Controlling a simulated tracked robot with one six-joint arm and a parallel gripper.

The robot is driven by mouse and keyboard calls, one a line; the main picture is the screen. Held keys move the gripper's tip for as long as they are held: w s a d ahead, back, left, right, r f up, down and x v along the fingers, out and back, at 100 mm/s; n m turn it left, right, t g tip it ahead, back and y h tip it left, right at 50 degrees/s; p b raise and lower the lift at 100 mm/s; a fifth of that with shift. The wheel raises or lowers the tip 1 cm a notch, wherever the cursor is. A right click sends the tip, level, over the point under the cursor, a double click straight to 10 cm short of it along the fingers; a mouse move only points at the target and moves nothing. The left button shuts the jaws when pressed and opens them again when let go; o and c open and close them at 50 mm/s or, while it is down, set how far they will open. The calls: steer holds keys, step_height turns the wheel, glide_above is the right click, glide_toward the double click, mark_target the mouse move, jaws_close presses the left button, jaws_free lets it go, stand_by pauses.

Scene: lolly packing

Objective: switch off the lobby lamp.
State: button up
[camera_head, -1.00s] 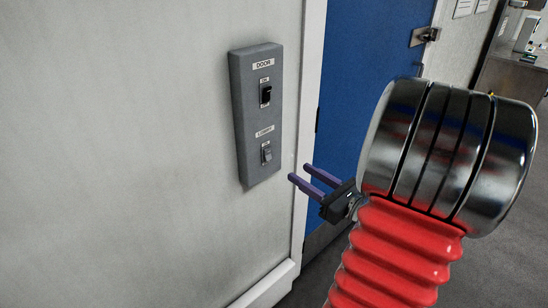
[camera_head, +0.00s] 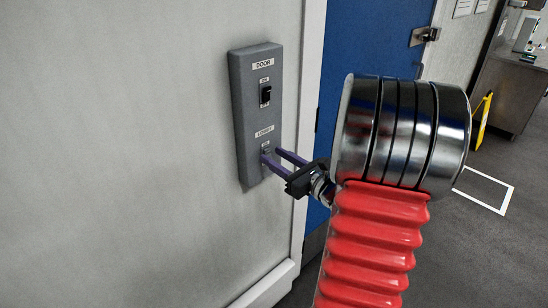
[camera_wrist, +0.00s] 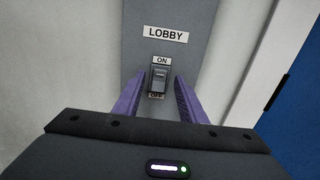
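The lobby switch (camera_wrist: 158,78) is a small grey rocker on the grey switch panel (camera_head: 247,130), under a LOBBY label, with ON printed above it and OFF below. My gripper (camera_head: 272,156) is at the panel in the head view, its two purple fingers pointing at the lobby switch. In the wrist view my gripper (camera_wrist: 160,95) is open, with one finger on each side of the switch. I cannot tell whether the fingers touch it. A black door switch (camera_head: 265,94) sits higher on the same panel. The lamp itself is not in view.
A blue door (camera_head: 365,50) with a metal latch (camera_head: 424,36) stands right of the panel, behind a white frame (camera_head: 312,70). A metal counter (camera_head: 508,95), a yellow sign (camera_head: 483,118) and a white floor outline (camera_head: 484,190) are at the right.

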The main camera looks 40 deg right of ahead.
steer(key=shift+w, duration=0.45)
jaws_close()
